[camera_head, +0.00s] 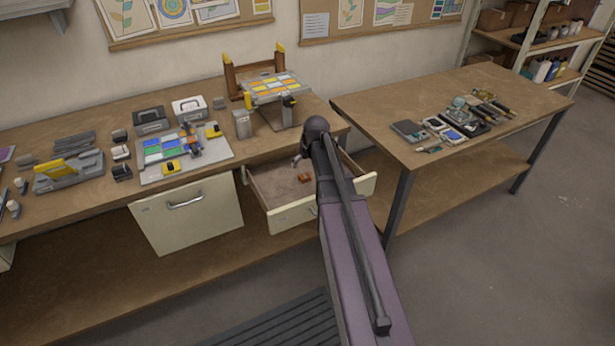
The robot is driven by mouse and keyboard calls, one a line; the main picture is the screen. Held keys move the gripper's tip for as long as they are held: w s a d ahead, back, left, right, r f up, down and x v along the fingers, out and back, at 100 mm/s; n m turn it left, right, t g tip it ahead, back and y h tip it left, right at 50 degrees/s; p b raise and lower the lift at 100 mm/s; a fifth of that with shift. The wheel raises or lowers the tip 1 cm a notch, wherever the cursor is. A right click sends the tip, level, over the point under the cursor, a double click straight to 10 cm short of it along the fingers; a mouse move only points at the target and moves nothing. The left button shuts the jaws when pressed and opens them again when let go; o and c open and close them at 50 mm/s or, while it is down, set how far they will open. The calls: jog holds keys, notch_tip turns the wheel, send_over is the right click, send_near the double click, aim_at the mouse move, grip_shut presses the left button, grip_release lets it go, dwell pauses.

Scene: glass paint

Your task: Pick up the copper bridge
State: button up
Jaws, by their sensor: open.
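A small copper-orange piece (304,178), which looks like the copper bridge, lies on the floor of the open drawer (292,218). Its exact shape is too small to tell. My arm reaches up from the bottom of the picture and ends over the drawer. A small grey part of my gripper (297,161) shows left of the arm's end, above and slightly left of the copper piece and apart from it in the picture. The gripper is open, and most of it is hidden behind my arm. My arm also covers the drawer's right part.
The left workbench (60,205) holds a glass-tile board (187,153), several small boxes and a raised stand with a tile panel (272,87). Tools lie on the right table (385,105). The drawer's walls surround the copper piece. Floor at the right is clear.

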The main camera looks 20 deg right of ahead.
jog(key=d, duration=0.1)
jog(key=w+d, duration=0.1)
jog(key=shift+w+d+r, duration=0.1)
jog(key=shift+w+d, duration=0.05)
jog(key=shift+d, duration=0.25)
jog(key=b, duration=0.8)
send_over(304, 175)
jog(key=s, duration=0.2)
notch_tip(304, 175, down, 8)
jog(key=shift+s+d, duration=0.15)
jog(key=shift+b+x, duration=2.35)
jog(key=shift+x, duration=0.25)
jog(key=shift+r, duration=0.15)
jog(key=c, duration=1.2)
